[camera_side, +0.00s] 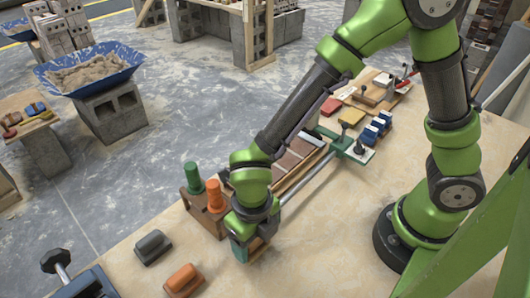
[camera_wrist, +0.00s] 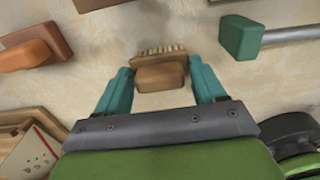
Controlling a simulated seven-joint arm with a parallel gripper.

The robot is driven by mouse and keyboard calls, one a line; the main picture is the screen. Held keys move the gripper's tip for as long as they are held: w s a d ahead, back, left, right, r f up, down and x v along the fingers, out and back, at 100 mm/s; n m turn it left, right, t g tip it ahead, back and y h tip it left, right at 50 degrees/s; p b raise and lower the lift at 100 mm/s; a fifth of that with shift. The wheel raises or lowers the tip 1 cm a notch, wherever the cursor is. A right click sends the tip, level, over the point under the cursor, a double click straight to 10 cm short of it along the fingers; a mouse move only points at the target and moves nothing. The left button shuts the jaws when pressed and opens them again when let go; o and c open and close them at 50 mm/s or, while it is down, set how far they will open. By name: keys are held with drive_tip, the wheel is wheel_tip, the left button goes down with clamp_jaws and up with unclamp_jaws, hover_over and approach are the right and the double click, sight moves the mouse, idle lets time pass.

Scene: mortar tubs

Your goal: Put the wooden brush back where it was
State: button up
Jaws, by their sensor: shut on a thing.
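The wooden brush (camera_wrist: 160,73) has a brown wooden body with a row of pale bristles along its far edge in the wrist view. My gripper (camera_wrist: 160,85) has two teal fingers, one on each side of the brush, and is shut on it. In the side view my gripper (camera_side: 243,246) is low over the front of the table, and the brush (camera_side: 259,248) shows only partly beside the teal finger. I cannot tell whether the brush touches the table.
A wooden holder (camera_side: 207,217) with green and orange handles stands close behind my gripper. A grey float (camera_side: 153,246) and an orange float (camera_side: 184,280) lie to the left. A long bar clamp (camera_side: 308,181) lies to the right. The front right tabletop (camera_side: 335,250) is clear.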

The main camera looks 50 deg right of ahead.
drive_tip(key=shift+f, duration=0.1)
drive_tip(key=o, duration=1.1)
wheel_tip(320, 180, up, 11)
drive_tip(key=d+r+n+t+y, duration=0.1)
drive_tip(key=d+r+n+t, duration=0.2)
drive_tip(key=d+n, duration=0.7)
drive_tip(key=d+r+n+t+y, duration=0.1)
drive_tip(key=d+r+n+t, duration=0.3)
drive_tip(key=n, duration=1.7)
drive_tip(key=d+r, duration=0.4)
drive_tip(key=d, duration=0.2)
drive_tip(key=shift+s+d+n, duration=0.4)
